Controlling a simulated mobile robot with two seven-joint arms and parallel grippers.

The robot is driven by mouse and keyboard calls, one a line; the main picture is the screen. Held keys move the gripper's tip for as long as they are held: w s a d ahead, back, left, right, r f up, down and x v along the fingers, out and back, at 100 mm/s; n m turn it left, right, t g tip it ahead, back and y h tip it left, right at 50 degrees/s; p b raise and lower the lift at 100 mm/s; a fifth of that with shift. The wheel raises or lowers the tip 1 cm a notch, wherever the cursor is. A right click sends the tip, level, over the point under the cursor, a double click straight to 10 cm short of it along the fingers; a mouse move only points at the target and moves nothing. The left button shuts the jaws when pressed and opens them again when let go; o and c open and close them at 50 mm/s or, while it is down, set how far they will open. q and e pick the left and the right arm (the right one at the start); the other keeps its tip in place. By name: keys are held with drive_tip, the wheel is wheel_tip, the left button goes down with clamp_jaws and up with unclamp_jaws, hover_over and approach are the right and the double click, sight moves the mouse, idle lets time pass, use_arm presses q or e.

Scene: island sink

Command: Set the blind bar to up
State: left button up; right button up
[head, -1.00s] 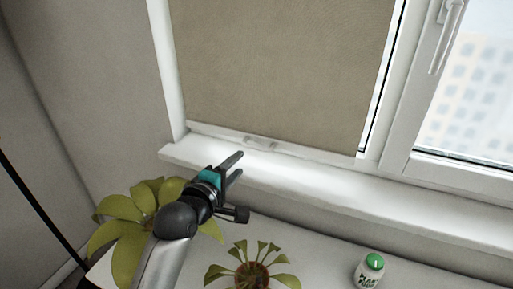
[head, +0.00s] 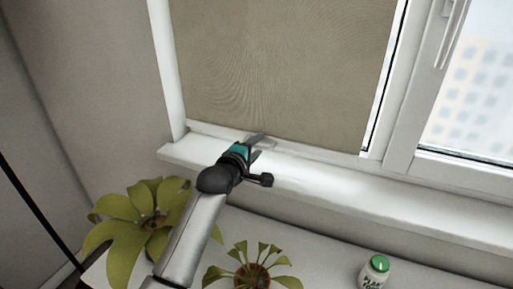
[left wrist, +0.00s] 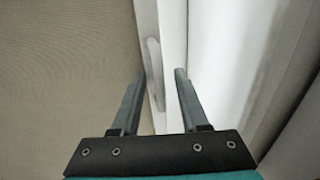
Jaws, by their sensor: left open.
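The beige blind (head: 280,70) is lowered over the left window pane, with its white blind bar (head: 325,157) along the bottom edge near the sill. A small raised handle (head: 271,146) on the bar is partly hidden by my left gripper (head: 262,145). The left gripper is open, its fingertips at the handle. In the left wrist view the handle (left wrist: 154,75) appears between the two open fingers (left wrist: 160,76), beside the beige blind (left wrist: 65,70). I cannot tell whether the fingers touch it. My right gripper is not in view.
The white window sill (head: 400,208) runs below the bar. A large-leaved plant (head: 125,215), a smaller potted plant (head: 250,275) and a green-capped white bottle (head: 374,272) stand below it. A window handle (head: 450,35) is at upper right.

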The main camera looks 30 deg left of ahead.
use_arm(q)
clamp_jaws()
idle(0.3)
idle(1.1)
